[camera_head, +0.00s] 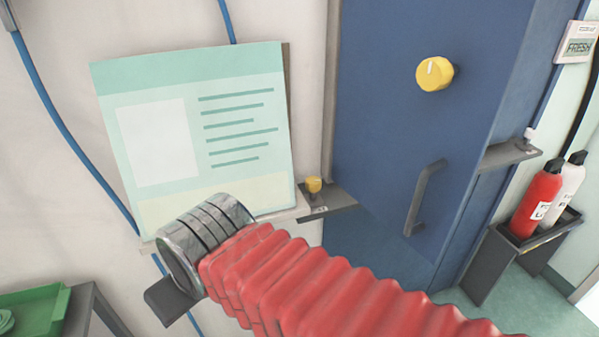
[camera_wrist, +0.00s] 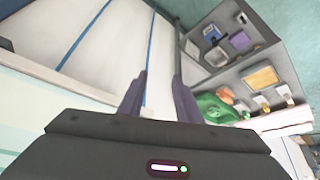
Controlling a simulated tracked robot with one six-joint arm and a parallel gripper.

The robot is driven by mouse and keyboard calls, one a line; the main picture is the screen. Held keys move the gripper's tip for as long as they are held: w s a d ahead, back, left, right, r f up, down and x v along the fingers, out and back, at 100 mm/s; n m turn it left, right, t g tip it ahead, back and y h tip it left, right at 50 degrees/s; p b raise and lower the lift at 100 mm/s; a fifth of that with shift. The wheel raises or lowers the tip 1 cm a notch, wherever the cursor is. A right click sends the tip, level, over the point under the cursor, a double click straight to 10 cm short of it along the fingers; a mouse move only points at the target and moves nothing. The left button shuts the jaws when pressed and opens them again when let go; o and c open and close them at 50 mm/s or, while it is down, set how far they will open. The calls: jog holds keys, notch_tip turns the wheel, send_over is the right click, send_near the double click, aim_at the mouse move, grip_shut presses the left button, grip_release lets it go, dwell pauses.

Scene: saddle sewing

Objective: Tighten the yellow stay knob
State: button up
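A small yellow knob (camera_head: 313,184) stands on a dark bracket (camera_head: 330,202) beside the blue door (camera_head: 400,130), at the middle of the head view. A larger yellow dial (camera_head: 435,74) with a white mark is on the door's face. My gripper shows in the wrist view (camera_wrist: 159,88), with two dark fingers apart and nothing between them. In the head view my red-sleeved arm crosses the lower middle, its metal wrist left of and below the small knob. The fingers are mostly hidden there. Neither yellow part shows in the wrist view.
A pale green board (camera_head: 195,125) stands behind my wrist. The door has a grey handle (camera_head: 424,198). Red (camera_head: 538,203) and white bottles stand in a dark holder at right. A green tray (camera_head: 35,305) is at lower left. Shelves with items (camera_wrist: 245,60) show in the wrist view.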

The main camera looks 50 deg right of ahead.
jog(key=shift+o, duration=0.2)
jog(key=shift+o, duration=1.4)
jog(key=shift+w+d+r, duration=0.1)
jog(key=shift+d+r, duration=0.15)
jog(key=shift+o, duration=0.7)
jog(key=w+d+r+m+g+h, duration=0.1)
jog(key=w+d+r+m, duration=0.1)
jog(key=d+r+m, duration=0.2)
jog(key=shift+w+d+r, duration=0.15)
jog(key=shift+d+r, duration=0.3)
jog(key=shift+d, duration=0.4)
notch_tip(320, 180, up, 11)
jog(key=m+g+y, duration=0.1)
jog(key=m+g, duration=0.4)
jog(key=m, duration=1.3)
send_over(314, 180)
jog(key=shift+f, duration=0.15)
jog(key=shift+f, duration=0.1)
notch_tip(314, 180, down, 14)
jog(key=shift+r, duration=0.2)
